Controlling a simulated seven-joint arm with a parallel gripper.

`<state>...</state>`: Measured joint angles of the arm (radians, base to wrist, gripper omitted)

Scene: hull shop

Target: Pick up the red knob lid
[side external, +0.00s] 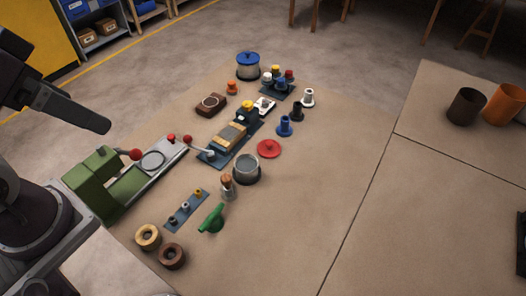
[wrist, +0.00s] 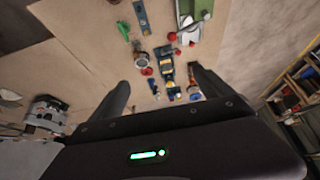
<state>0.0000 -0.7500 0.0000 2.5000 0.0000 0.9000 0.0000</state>
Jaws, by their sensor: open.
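The red knob lid (side external: 269,149) lies flat on the tan bench top, apart from and to the upper right of an open grey pot (side external: 246,170). In the wrist view the lid (wrist: 147,71) is small and far off, beside the pot (wrist: 140,59). My gripper (wrist: 162,92) is open and empty, its two dark fingers spread wide, high above the bench. In the side view a dark part of my gripper shows at the upper left, well away from the lid.
A blue-lidded pot (side external: 248,70), blue spool (side external: 285,126), green-handled piece (side external: 212,219) and green machine (side external: 107,185) with red-balled levers stand around. Brown and orange cups (side external: 505,105) are at the far right. The bench right of the lid is clear.

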